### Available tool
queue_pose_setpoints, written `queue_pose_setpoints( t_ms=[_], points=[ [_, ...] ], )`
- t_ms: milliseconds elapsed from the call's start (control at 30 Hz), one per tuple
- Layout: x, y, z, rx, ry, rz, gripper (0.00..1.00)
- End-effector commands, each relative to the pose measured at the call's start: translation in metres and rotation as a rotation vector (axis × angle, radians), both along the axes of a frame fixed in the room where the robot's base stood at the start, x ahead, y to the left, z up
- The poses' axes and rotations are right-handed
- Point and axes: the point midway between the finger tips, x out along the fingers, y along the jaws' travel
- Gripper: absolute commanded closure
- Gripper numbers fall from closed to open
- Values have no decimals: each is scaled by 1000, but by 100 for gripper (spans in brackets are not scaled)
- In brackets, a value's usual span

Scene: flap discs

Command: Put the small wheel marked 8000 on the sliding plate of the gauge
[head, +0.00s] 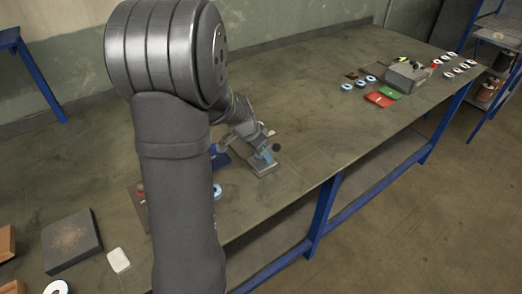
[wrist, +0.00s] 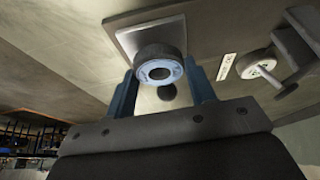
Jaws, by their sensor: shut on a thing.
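My gripper (wrist: 162,86) is shut on a small dark wheel with a blue ring face (wrist: 158,70), one blue finger on each side of it. Its marking is not legible. In the wrist view the wheel lies across a grey square plate (wrist: 126,41) of the gauge; I cannot tell whether it touches the plate.
A pale round part on a grey bracket (wrist: 257,66) and a white scale strip (wrist: 226,67) lie to the right in the wrist view. A grey block (head: 71,241) is at the near left. Several discs, red and green pads and a grey box (head: 407,76) are at the far end.

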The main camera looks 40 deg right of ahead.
Motion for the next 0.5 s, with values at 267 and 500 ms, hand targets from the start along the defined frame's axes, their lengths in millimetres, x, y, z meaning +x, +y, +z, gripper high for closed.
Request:
queue_pose_setpoints(
  t_ms=[267, 500],
  points=[
    [0, 0, -8, 1, 0, 0, 74],
    [0, 0, -13, 1, 1, 0, 74]
  ],
)
